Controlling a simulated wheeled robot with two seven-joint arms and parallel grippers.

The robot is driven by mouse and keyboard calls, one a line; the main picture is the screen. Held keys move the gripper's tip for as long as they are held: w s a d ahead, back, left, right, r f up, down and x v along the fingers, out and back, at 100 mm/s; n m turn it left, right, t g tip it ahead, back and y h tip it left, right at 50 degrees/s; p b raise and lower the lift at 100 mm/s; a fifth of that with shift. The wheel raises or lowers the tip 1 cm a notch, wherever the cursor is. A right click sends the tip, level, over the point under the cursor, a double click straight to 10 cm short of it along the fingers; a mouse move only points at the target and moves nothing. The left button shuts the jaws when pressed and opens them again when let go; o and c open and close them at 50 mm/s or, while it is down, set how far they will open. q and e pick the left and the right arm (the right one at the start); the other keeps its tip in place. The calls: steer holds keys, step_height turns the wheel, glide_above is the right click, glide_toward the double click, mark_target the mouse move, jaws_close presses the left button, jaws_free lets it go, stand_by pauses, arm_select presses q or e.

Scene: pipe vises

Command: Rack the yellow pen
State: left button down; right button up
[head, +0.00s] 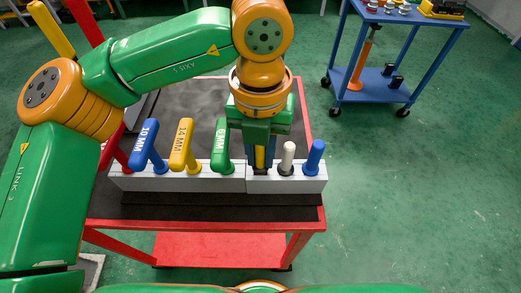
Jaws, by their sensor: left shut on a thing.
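The yellow pen (260,157) shows as a short upright strip between the fingers of my left gripper (262,163). The gripper points straight down and is shut on the pen, just above the right part of the grey rack block (312,187). The pen's lower end is hidden by the fingers, so I cannot tell how deep it sits. To the right in the same block stand a white pen (288,154) and a blue pen (315,154), both upright. My right gripper is not in view.
Left of the gripper stand T-handled tools: blue (148,146), yellow (183,146) and green (221,147), the green one close to it. All are on a red cart (220,249) with a dark top. A blue cart (375,95) stands back right, with open floor between.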

arm_select(q)
steer(key=shift+f+b, duration=0.55)
stand_by(0.9)
steer(key=c, duration=0.7)
jaws_free()
steer(key=shift+r, duration=0.1)
step_height(320, 180, up, 7)
steer(key=shift+f+p, duration=0.1)
steer(key=shift+p, duration=0.3)
